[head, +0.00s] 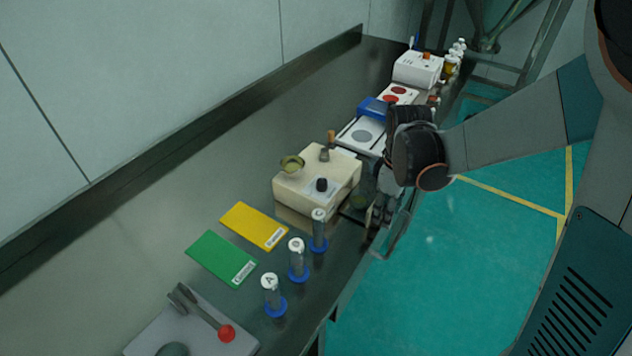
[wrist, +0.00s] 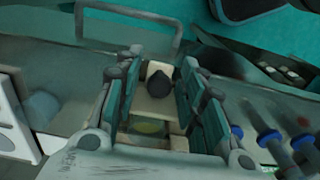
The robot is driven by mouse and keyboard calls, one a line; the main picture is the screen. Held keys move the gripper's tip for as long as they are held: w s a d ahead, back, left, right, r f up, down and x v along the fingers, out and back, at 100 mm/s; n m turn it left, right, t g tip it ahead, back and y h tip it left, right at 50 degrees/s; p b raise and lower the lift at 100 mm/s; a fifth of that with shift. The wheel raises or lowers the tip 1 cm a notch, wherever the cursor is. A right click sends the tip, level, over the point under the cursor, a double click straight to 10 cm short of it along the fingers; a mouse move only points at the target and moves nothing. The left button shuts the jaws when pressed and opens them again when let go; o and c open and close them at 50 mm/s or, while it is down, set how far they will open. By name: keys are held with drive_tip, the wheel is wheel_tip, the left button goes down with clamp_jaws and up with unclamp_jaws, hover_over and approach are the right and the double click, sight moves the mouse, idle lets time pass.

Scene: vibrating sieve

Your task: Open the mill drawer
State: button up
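The mill (head: 296,193) is a cream box on the bench in the head view, with a brass funnel and a dark knob on top. My gripper (head: 378,212) is beside its right side, near the bench edge. In the wrist view, a cream drawer front (wrist: 153,105) with a dark rounded knob (wrist: 160,82) lies between the fingers of my gripper (wrist: 153,78). A yellowish patch (wrist: 148,127) shows behind the front, so the drawer appears partly out. The fingers stand apart on both sides of the knob, with no clear contact.
Several vials with blue bases stand along the bench edge, the closest one (head: 319,232) just left of my gripper. A metal rail (head: 396,238) juts from the edge below it. Yellow (head: 254,226) and green (head: 221,257) cards lie flat. Floor right of the bench is clear.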

drive_tip(key=shift+r+p, duration=2.9)
drive_tip(key=shift+r, duration=1.1)
drive_tip(key=shift+s+r, duration=0.2)
drive_tip(key=shift+r, duration=0.25)
drive_tip(key=s+r+m+t, duration=0.7)
drive_tip(key=s+r+m, duration=0.3)
drive_tip(key=s+r, duration=0.2)
drive_tip(key=s, duration=0.2)
drive_tip(key=shift+s+r+m, duration=0.15)
drive_tip(key=shift+s+m, duration=0.2)
drive_tip(key=shift+m, duration=0.05)
